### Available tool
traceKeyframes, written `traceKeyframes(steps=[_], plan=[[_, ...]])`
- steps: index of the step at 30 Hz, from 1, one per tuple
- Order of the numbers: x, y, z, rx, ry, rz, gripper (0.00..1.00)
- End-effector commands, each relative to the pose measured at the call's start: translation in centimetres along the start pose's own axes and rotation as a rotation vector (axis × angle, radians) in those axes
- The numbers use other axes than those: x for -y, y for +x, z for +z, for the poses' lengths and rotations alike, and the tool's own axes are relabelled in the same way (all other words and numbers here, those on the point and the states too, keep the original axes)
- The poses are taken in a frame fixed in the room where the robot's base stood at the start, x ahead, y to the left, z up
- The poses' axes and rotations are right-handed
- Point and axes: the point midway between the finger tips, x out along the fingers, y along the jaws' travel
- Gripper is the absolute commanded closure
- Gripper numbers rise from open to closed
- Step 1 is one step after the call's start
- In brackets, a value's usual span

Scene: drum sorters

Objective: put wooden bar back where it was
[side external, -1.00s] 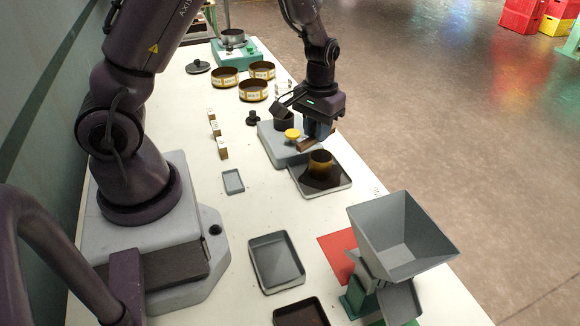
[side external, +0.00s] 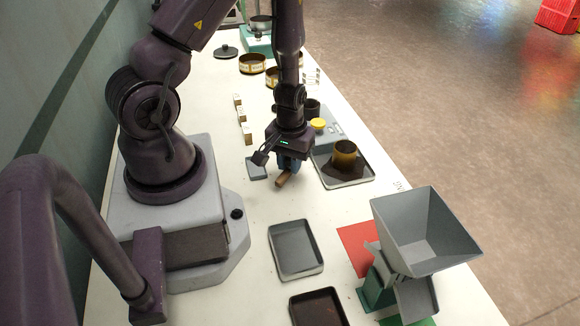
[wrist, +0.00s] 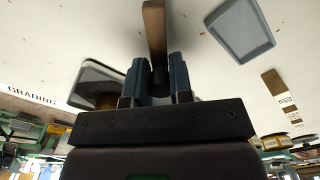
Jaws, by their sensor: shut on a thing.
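The wooden bar (side external: 283,179) is a short brown stick held in my gripper (side external: 290,164) above the white table. In the wrist view the bar (wrist: 155,35) sticks out from between the blue fingers of my gripper (wrist: 158,80), which are shut on it. Its far end is free. A small grey-blue flat tray (side external: 257,170) lies on the table just behind and left of my gripper. In the wrist view the small tray (wrist: 240,38) is to the upper right and looks empty.
An empty grey tray (side external: 296,250) and a hopper (side external: 420,230) stand nearer the camera. Small labelled blocks (side external: 247,133) stand left. The table between my gripper and the grey tray is clear.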

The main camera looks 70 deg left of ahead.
Motion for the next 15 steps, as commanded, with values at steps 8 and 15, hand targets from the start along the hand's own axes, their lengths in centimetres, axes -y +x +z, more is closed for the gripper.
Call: traceKeyframes(steps=[8,15], plan=[[0.0,1.7,0.0,-0.001,0.0,0.001,1.0],[0.0,1.8,0.0,0.0,0.0,0.001,1.0]])
